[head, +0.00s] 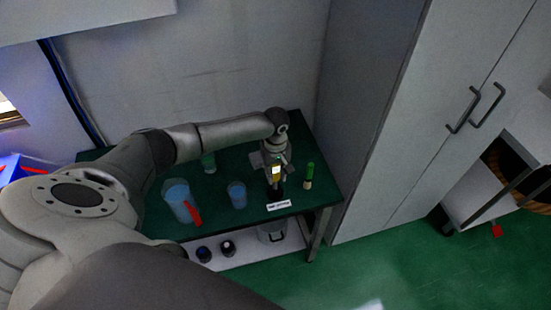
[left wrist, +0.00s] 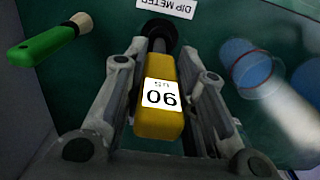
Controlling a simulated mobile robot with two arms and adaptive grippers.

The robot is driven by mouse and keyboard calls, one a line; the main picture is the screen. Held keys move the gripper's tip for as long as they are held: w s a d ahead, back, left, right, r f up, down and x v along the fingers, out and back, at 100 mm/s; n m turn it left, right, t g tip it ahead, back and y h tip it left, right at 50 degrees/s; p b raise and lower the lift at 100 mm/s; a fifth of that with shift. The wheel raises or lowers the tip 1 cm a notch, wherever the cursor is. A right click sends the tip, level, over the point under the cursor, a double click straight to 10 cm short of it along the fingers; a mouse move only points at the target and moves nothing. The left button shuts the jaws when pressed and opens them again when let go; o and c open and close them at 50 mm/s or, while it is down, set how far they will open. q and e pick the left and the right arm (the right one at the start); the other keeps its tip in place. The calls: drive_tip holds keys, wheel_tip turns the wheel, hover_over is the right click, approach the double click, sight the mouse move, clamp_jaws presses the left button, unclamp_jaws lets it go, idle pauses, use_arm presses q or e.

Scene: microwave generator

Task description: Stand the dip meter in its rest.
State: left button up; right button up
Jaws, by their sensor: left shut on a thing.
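The dip meter (left wrist: 158,105) is a yellow block with a white display reading 90, with a thin grey probe at its far end. My left gripper (left wrist: 162,65) is shut on its body, one finger on each side. In the head view the gripper (head: 275,172) points down over the table, with the yellow meter (head: 276,170) between its fingers. A round black rest (left wrist: 160,33) lies at the probe's end, behind the DIP METER label (left wrist: 168,7). I cannot tell whether the probe is in the rest or just above it. My right gripper is not in view.
A grey cabinet (head: 400,130) bounds the right side.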

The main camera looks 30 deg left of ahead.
use_arm(q)
drive_tip(key=shift+f+b, duration=0.5)
drive_tip(key=shift+f, duration=0.55)
drive_tip(key=o, duration=1.1)
drive_tip(key=shift+r, duration=0.1)
wheel_tip(320, 180, up, 12)
drive_tip(key=shift+f, duration=0.1)
